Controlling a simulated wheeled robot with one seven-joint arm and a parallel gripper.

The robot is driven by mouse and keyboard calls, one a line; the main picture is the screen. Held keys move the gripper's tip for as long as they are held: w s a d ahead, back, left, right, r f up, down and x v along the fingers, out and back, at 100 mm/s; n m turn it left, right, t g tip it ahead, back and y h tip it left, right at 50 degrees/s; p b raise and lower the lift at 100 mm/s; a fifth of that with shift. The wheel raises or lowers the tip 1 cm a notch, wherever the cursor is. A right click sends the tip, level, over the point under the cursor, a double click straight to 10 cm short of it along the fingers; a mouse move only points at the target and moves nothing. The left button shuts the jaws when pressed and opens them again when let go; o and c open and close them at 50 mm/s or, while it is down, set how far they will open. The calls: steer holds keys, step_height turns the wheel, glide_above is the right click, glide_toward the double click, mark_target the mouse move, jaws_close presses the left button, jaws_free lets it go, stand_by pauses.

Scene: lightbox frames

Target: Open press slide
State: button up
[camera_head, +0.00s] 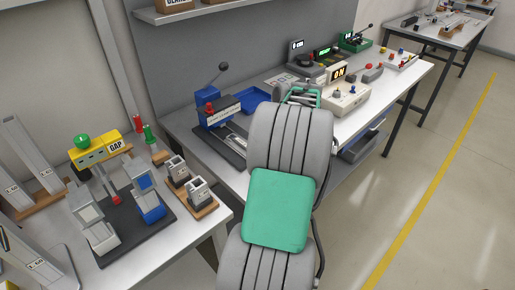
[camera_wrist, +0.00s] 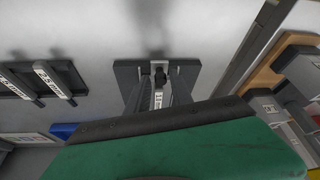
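The blue press (camera_head: 212,103), with a black lever, a red knob and a dark label plate, stands on the bench at the middle left. Its dark base and pale slide rails (camera_head: 233,139) run toward the front, partly behind my arm. My gripper (camera_head: 301,96) is at the far end of my arm, above the bench and right of the press. My arm hides most of it, including its fingertips. In the wrist view a green part with a dark edge fills the bottom.
A yellow gap gauge (camera_head: 95,150) and a wooden holder with grey blocks (camera_head: 202,208) are at the left. The floor at right is clear.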

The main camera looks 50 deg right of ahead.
steer(key=shift+o, duration=0.9)
steer(key=v, duration=0.7)
steer(key=shift+r, duration=0.4)
steer(key=shift+s, duration=0.1)
